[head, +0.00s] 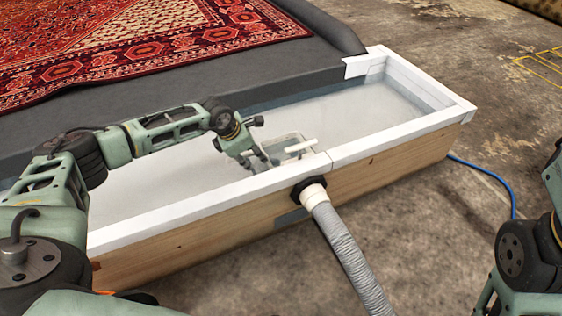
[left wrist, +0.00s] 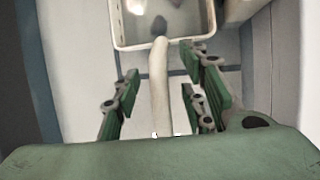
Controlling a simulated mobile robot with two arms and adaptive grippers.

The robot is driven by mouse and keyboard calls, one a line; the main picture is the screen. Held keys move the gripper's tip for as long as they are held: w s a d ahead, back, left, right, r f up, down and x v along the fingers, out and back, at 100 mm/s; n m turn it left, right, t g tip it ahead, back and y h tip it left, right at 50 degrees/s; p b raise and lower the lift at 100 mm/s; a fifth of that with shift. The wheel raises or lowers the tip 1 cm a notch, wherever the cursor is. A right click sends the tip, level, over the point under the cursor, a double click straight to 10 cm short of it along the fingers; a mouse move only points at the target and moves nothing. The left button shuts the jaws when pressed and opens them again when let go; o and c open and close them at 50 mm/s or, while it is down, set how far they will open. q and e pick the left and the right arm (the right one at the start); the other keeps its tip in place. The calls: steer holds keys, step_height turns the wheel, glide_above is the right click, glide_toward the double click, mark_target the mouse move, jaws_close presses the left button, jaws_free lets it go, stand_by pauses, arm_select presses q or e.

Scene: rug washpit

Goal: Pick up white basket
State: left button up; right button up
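The white basket (head: 288,141) sits inside the long white-lined trough, close to its front wall, with a white handle (head: 300,146) sticking out. In the left wrist view the basket's pale rim (left wrist: 118,30) is at the top, and its handle (left wrist: 159,100) runs down between my fingers. My left gripper (head: 262,163) reaches over the trough to the basket. In the left wrist view the left gripper (left wrist: 162,66) is open, with a finger on each side of the handle and gaps visible. My right arm shows at the right edge; its gripper is out of view.
The trough (head: 400,133) has a raised white rim and wooden front. A grey hose (head: 345,250) leaves its front wall. A red patterned rug (head: 120,45) lies on a dark surface behind. A blue cable (head: 490,175) lies on the concrete floor at right.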

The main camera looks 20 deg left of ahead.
arm_select(q)
steer(key=shift+c, duration=0.5)
jaws_close()
steer(key=shift+r, duration=0.1)
